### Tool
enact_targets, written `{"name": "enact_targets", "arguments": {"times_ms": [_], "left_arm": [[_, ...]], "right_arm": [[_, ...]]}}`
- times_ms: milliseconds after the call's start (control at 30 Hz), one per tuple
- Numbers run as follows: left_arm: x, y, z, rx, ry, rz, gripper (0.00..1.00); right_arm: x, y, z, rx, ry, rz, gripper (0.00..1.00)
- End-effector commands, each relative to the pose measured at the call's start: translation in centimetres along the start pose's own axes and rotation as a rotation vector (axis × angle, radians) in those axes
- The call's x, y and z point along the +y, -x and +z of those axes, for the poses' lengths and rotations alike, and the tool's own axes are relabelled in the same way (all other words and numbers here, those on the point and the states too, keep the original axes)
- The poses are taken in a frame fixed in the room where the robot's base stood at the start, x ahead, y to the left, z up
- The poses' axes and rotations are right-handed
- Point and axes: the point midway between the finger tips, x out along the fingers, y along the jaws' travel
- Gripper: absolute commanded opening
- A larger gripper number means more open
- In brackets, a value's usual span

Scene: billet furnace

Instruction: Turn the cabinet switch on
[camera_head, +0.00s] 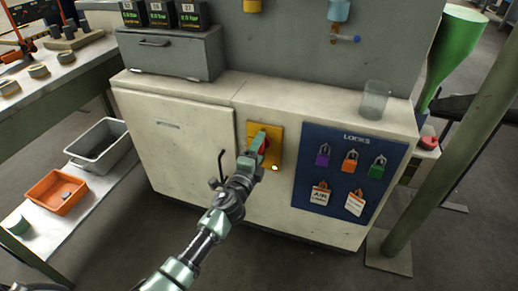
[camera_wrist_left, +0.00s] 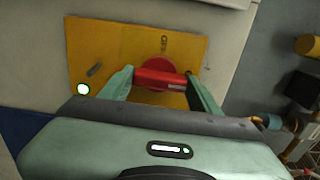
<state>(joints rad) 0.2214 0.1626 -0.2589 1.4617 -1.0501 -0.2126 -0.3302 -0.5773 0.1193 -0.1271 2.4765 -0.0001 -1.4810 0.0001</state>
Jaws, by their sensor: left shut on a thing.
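The cabinet switch is a red rotary handle on a round red base (camera_wrist_left: 158,70), mounted on a yellow plate (camera_head: 277,147) on the white cabinet front (camera_head: 182,138). The plate also shows in the left wrist view (camera_wrist_left: 110,42). My left gripper (camera_head: 260,144) is at the plate, its fingers at the two ends of the red handle in the left wrist view (camera_wrist_left: 161,82), shut on it. The handle lies nearly level in that view. A small lamp (camera_head: 275,168) on the plate glows green. The gripper hides part of the switch in the head view. My right gripper is out of view.
A blue lock board (camera_head: 309,190) with padlocks and tags is right of the switch. A clear cup (camera_head: 374,100) stands on the cabinet ledge. A green post (camera_head: 440,150) rises at right. A workbench with an orange bin (camera_head: 57,190) below is at left.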

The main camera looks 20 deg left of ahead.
Motion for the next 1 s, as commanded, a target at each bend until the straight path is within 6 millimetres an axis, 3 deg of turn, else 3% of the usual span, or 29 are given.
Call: {"name": "enact_targets", "arguments": {"times_ms": [67,100,167,567,700,1000], "left_arm": [[0.2,0.1,-0.1,0.001,-0.006,0.003,0.21],[0.2,0.1,-0.1,0.001,-0.006,0.003,0.67],[0.2,0.1,-0.1,0.001,-0.005,0.003,0.84],[0.1,0.7,0.0,0.001,-0.002,0.002,0.84],[0.1,2.8,0.0,0.001,-0.002,0.004,0.84],[0.2,7.2,0.0,0.0,-0.003,0.003,0.84]], "right_arm": [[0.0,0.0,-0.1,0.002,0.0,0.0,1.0],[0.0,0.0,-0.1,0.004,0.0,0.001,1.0],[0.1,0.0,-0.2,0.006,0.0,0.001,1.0],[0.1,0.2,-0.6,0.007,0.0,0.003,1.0],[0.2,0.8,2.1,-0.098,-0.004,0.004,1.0],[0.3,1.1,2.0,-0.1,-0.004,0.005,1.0]]}}
